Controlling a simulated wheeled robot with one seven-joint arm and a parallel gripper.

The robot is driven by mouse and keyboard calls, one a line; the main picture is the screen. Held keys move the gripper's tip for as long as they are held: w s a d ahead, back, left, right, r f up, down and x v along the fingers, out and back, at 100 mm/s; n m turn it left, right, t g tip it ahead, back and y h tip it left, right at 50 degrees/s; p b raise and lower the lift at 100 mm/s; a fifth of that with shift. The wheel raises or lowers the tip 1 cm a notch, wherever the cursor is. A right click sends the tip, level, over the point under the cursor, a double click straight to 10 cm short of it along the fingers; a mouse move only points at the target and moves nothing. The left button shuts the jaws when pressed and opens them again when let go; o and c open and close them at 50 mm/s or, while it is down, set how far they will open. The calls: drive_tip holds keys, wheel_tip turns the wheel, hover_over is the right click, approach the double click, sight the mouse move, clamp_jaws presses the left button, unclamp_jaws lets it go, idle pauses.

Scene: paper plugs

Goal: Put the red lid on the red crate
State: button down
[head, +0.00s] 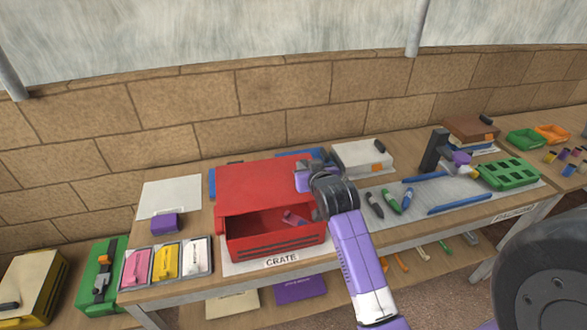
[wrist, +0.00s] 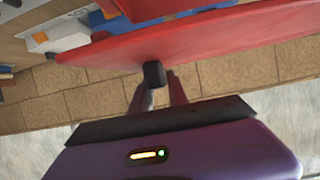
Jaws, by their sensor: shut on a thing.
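The red crate (head: 275,246) stands on the table with its front part open to view. The red lid (head: 258,186) shows above and behind the crate's opening, hiding its rear part. I cannot tell if the lid touches the crate. A small purple-red thing (head: 294,218) shows inside the crate. My gripper (head: 309,178) is at the lid's right side, partly hidden by my own wrist. In the wrist view, the red lid (wrist: 230,42) spans the top, and my fingers (wrist: 158,92) are at its black knob (wrist: 154,74), shut on it.
A label sheet (head: 283,260) lies under the crate's front. Pink, yellow and white plugs in a tray (head: 166,264) stand at left. A white box (head: 362,157), pens (head: 390,202) and a green tray (head: 509,173) are to the right. A blank white sheet (head: 170,196) lies at back left.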

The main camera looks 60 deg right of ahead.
drive_tip(key=shift+s+r, duration=0.1)
drive_tip(key=shift+s, duration=0.1)
drive_tip(key=shift+r, duration=0.15)
drive_tip(key=shift+w+a, duration=0.1)
wheel_tip(320, 180, down, 9)
drive_tip(key=b, duration=0.5)
idle(0.4)
drive_tip(key=shift+f+b, duration=0.6)
idle(1.0)
drive_tip(key=c, duration=1.2)
unclamp_jaws()
